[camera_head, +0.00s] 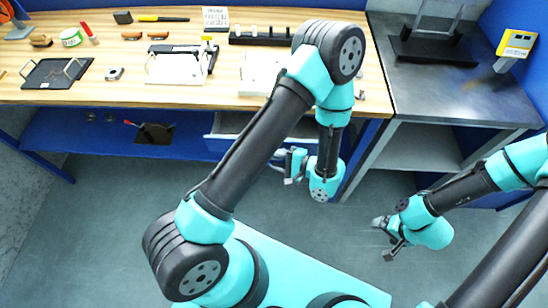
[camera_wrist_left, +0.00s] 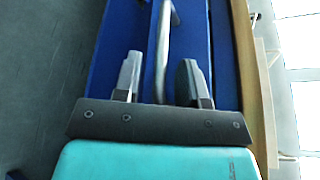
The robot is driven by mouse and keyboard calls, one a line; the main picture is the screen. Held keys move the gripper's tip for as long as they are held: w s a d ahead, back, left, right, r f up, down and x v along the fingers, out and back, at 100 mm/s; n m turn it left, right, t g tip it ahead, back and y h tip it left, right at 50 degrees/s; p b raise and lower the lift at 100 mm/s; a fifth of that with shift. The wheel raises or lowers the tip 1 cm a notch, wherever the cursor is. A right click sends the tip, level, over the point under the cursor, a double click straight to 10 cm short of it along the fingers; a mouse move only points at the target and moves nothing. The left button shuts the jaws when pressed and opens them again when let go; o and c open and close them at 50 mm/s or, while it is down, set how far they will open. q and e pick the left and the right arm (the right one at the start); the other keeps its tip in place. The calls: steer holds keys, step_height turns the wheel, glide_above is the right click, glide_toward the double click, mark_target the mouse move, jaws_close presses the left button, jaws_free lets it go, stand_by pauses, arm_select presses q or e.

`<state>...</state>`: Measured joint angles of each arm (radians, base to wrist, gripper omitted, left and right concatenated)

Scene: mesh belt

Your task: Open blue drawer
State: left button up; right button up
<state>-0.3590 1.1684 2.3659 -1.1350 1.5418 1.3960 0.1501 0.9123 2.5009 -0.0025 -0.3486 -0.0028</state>
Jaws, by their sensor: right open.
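The blue drawer (camera_head: 216,143) is under the wooden workbench's front edge. A pale strip shows between its blue front and the benchtop, and my left arm hides its right part. In the left wrist view the blue drawer front (camera_wrist_left: 193,35) carries a silver bar handle (camera_wrist_left: 164,45). My left gripper (camera_head: 287,166) is at the drawer's right side in the head view. In the wrist view its two fingers (camera_wrist_left: 160,82) are apart, with the handle between them and no clear contact. My right gripper (camera_head: 383,238) is open and empty over the floor at right.
The wooden benchtop (camera_head: 120,95) above holds tools, a black tray (camera_head: 57,73) and a white clipboard-like item (camera_head: 176,68). A blue lower shelf (camera_head: 75,135) holds a dark item. A metal table (camera_head: 420,95) stands at right. Floor in front is clear.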

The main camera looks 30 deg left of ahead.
arm_select(q)
steer(key=shift+a+f, duration=0.1)
steer(key=shift+a, duration=0.5)
steer(key=shift+c, duration=0.3)
steer(key=shift+f, duration=0.1)
jaws_close()
steer(key=shift+s, duration=0.1)
